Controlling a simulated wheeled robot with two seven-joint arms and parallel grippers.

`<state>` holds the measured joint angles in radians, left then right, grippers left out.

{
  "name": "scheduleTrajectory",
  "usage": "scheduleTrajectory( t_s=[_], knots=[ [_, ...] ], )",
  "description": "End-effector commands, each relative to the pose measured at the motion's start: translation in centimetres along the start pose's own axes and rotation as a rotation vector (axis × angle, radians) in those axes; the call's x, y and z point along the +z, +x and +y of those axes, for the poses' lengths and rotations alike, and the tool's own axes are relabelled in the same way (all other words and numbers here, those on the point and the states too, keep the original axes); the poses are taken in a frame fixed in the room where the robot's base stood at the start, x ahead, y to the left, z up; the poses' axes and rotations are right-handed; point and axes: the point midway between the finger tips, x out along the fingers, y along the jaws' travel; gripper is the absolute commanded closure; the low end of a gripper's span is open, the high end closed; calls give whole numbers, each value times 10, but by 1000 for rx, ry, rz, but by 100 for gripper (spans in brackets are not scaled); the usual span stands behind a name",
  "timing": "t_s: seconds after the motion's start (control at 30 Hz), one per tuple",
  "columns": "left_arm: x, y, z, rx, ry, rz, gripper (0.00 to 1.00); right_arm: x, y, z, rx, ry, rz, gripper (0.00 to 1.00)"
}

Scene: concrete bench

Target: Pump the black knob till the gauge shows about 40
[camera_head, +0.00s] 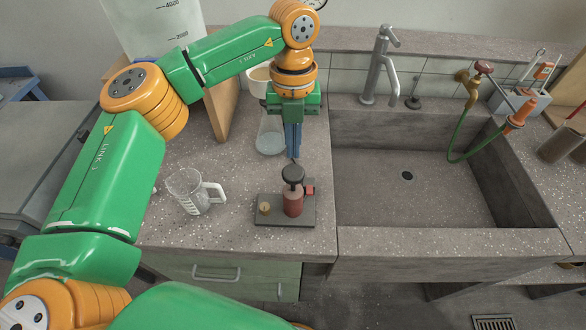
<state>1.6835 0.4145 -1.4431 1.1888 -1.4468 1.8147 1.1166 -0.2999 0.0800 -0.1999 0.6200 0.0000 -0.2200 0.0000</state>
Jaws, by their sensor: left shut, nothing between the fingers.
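The black knob (292,174) tops a dark red pump cylinder (292,203) on a dark base plate (272,219) near the bench's front edge. A small red block (310,187) and a small brass-coloured round part (265,208) sit beside the cylinder. A round white-faced dial (315,3), cut by the top edge, may be the gauge; its reading cannot be made out. My left gripper (294,156) points down with its blue fingers shut and empty, just above the knob; a small gap seems to show. My right gripper is out of view.
A clear measuring jug (187,192) stands left of the pump. A glass flask (270,138) and a wooden board (222,108) stand behind. The sink (400,190) with a tap (381,65) lies to the right. Bare bench surrounds the pump's base.

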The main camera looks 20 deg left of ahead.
Motion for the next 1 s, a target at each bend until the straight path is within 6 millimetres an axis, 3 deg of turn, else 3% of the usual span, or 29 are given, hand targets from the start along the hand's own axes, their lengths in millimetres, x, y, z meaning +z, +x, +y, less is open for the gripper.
scheduleTrajectory(
  t_s=[0.2,0.3,1.0],
  knots=[
    [1,-38,-1,-1,0,-1,100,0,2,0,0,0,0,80],
    [1,-47,0,0,-1,0,100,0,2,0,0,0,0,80],
    [1,-50,0,0,0,1,100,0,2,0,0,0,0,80]
  ],
)
